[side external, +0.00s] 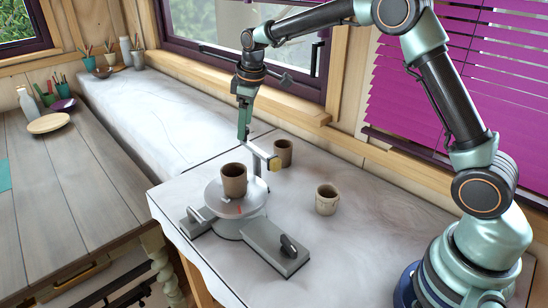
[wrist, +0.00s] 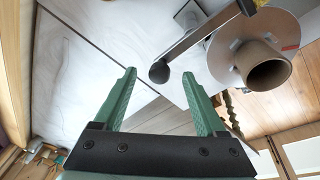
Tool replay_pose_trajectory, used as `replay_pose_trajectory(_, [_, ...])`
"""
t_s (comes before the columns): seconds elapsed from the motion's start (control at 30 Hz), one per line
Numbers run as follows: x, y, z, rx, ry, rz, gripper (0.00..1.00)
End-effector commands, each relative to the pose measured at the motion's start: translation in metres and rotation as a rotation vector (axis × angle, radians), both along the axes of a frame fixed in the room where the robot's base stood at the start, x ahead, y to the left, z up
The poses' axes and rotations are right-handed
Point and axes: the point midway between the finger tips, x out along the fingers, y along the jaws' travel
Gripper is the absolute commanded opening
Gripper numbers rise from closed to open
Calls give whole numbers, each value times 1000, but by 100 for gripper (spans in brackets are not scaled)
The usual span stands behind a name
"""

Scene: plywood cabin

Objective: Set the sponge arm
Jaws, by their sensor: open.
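The sponge arm (side external: 261,151) is a pale bar on an upright post beside the potter's wheel (side external: 214,199). A yellow sponge (side external: 275,164) sits at its right end. In the wrist view the bar (wrist: 203,38) runs from a dark round knob (wrist: 159,73) up right toward the wheel disc (wrist: 232,30). A brown clay pot (side external: 233,181) stands upright on the disc; the sponge is apart from it. My gripper (side external: 243,136) is open and empty above the bar's left end. In the wrist view the knob appears between my fingertips (wrist: 159,76); whether it is at their depth is unclear.
Two more clay pots stand on the table, one behind the wheel (side external: 283,153) and one to its right (side external: 327,199). A grey base with a dark lever (side external: 289,246) extends at front right. The white table (side external: 370,240) is bare toward the front right.

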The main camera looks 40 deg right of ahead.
Motion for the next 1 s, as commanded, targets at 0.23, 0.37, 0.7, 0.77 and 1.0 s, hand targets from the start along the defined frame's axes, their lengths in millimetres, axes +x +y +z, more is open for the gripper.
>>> replay_pose_trajectory(0.23, [-4,0,19,0,-4,0,73])
replay_pose_trajectory(0.37, [-6,0,28,0,-3,0,73])
replay_pose_trajectory(0.7, [-9,0,40,0,-1,0,73])
replay_pose_trajectory(0.77, [-9,0,40,0,-1,0,73])
replay_pose_trajectory(1.0, [-13,0,45,3,-7,-12,73])
